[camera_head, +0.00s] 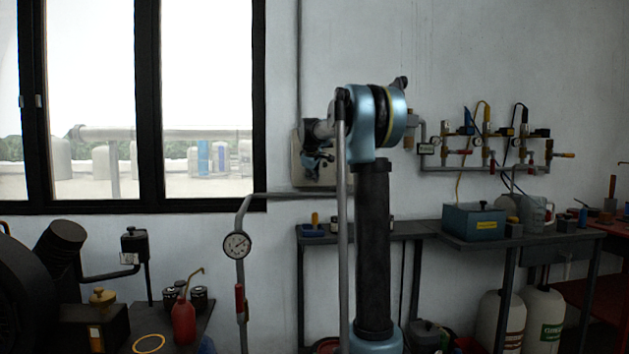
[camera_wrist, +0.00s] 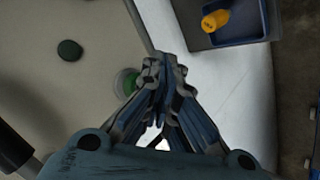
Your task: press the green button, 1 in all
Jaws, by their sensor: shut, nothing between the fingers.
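A dark green round disc (camera_wrist: 69,50) is up and left on the same face. In the head view my gripper (camera_head: 318,166) is small and dark in front of a beige wall box (camera_head: 297,172); no button shows there.
A blue tray (camera_wrist: 252,36) with a yellow item (camera_wrist: 215,20) is at top right in the wrist view. In the head view a grey pipe with a gauge (camera_head: 237,245) runs below the box. A bench (camera_head: 420,229) and valve manifold (camera_head: 485,150) are right.

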